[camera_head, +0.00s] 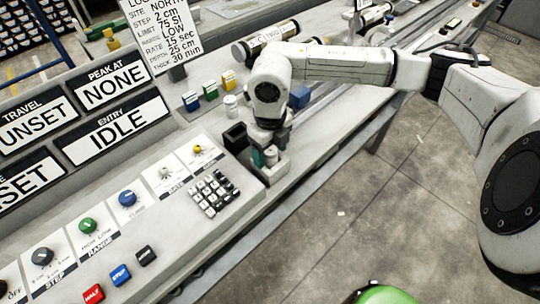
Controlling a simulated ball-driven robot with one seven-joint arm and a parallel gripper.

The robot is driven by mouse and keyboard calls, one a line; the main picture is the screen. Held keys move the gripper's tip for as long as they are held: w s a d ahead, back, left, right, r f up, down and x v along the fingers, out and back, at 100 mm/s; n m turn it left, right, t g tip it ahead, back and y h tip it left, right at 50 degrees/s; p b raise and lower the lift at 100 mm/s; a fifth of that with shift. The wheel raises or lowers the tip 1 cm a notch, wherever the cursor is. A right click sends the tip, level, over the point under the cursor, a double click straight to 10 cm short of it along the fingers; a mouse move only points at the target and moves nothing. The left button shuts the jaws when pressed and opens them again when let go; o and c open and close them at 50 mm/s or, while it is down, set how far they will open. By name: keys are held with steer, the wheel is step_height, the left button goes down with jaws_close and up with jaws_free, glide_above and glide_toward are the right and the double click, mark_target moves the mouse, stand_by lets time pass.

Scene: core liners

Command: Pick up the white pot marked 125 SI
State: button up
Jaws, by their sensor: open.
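A small white pot (230,106) stands upright on the grey bench, just left of my arm's end. Any marking on it is too small to read, so I cannot tell whether it is the one marked 125 SI. My gripper (267,146) points down to the right of and nearer than this pot, apart from it. It is open, over a small grey holder (275,174) with a greenish piece (257,157) and a pale piece in it. The fingertips are partly hidden, and I cannot tell whether they touch those pieces.
A dark open box (235,137) stands just left of my gripper. Blue, green and yellow blocks (210,91) stand behind the pot. A keypad (214,193) and a panel of knobs (127,198) lie nearer. A long tube (265,42) lies at the back.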

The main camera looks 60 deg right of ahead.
steer(key=c, duration=1.3)
steer(key=shift+r, duration=0.1)
